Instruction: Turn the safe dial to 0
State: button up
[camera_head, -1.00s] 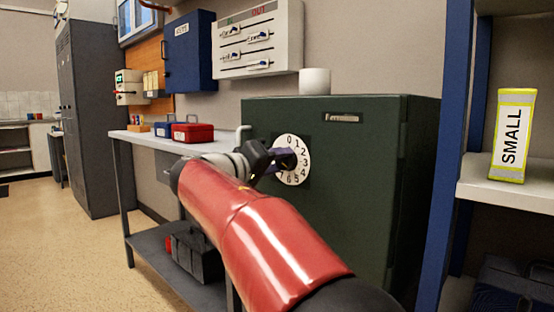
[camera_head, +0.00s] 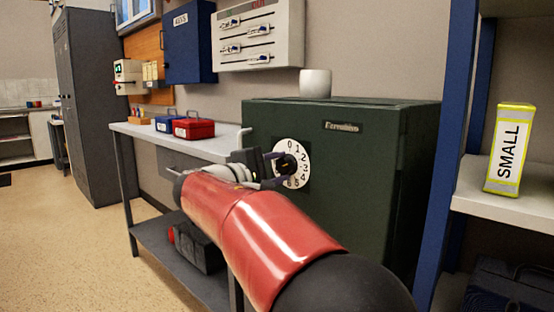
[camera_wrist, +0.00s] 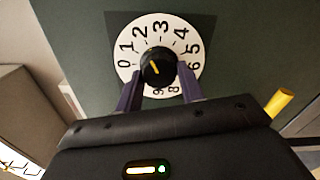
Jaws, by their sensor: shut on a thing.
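The dark green safe (camera_head: 355,190) stands against the wall. Its white numbered dial (camera_head: 305,160) is on the front, with 0 near the top in the head view. In the wrist view the dial (camera_wrist: 188,78) shows 0 at the left and its black centre knob (camera_wrist: 158,66) with a short yellow mark, tilted; which number it points to is unclear. My gripper (camera_head: 281,168) is at the dial. In the wrist view my gripper's two fingers (camera_wrist: 160,86) are on either side of the knob, shut on it. They cover part of the lower numbers.
A white cup (camera_head: 316,83) stands on the safe. Left of it is a bench (camera_head: 190,142) with a red box (camera_head: 194,128) and a blue box (camera_head: 167,124). At the right a blue-post shelf (camera_head: 515,205) holds a SMALL box (camera_head: 510,150). The floor at the left is clear.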

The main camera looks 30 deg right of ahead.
jog(key=n+p, duration=0.3)
jog(key=shift+r+n, duration=0.15)
jog(key=shift+n, duration=0.25)
jog(key=n+p, duration=0.3)
jog(key=shift+n, duration=0.3)
jog(key=n, duration=0.3)
jog(key=n+p, duration=0.1)
jog(key=n, duration=0.1)
jog(key=shift+s+f, duration=0.1)
jog(key=shift+f, duration=0.25)
jog(key=shift+n, duration=0.3)
jog(key=o, duration=1)
jog(key=shift+c, duration=0.2)
jog(key=v, duration=0.7)
jog(key=shift+s+a+b, duration=0.15)
jog(key=shift+a+b, duration=0.2)
jog(key=shift+b, duration=0.05)
